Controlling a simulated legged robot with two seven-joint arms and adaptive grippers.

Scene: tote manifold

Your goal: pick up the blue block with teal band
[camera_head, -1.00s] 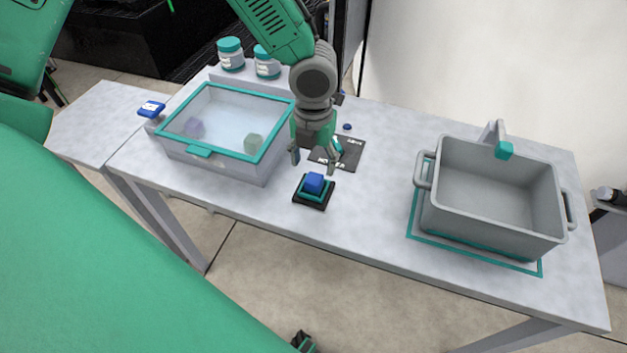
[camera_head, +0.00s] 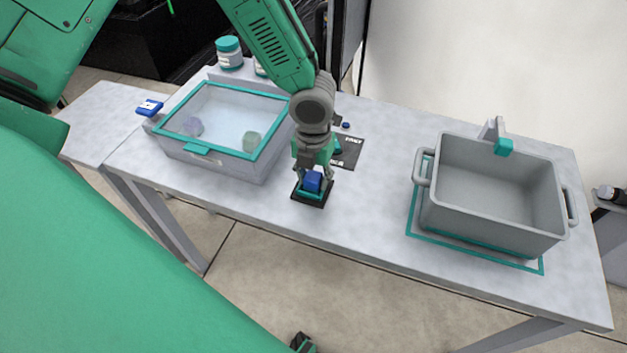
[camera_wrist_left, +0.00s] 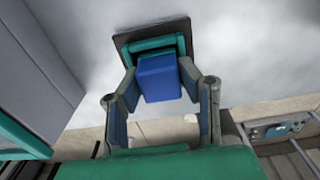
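The blue block (camera_head: 313,182) sits in a teal-edged holder on a black base (camera_head: 308,201) near the table's front edge. In the left wrist view the blue block (camera_wrist_left: 159,78) lies between the fingers, with the teal holder (camera_wrist_left: 152,47) behind it; no separate teal band can be told on the block. My left gripper (camera_head: 313,178) is down at the block from above. In the left wrist view its fingers (camera_wrist_left: 160,90) are apart, one on each side of the block, with no clear contact. My right gripper is not in view.
A clear bin with a teal rim (camera_head: 205,150) stands close left of the gripper, with blocks inside. A grey tote (camera_head: 495,200) stands at the right on a teal-outlined area. Jars (camera_head: 230,53) stand behind. The table between holder and tote is clear.

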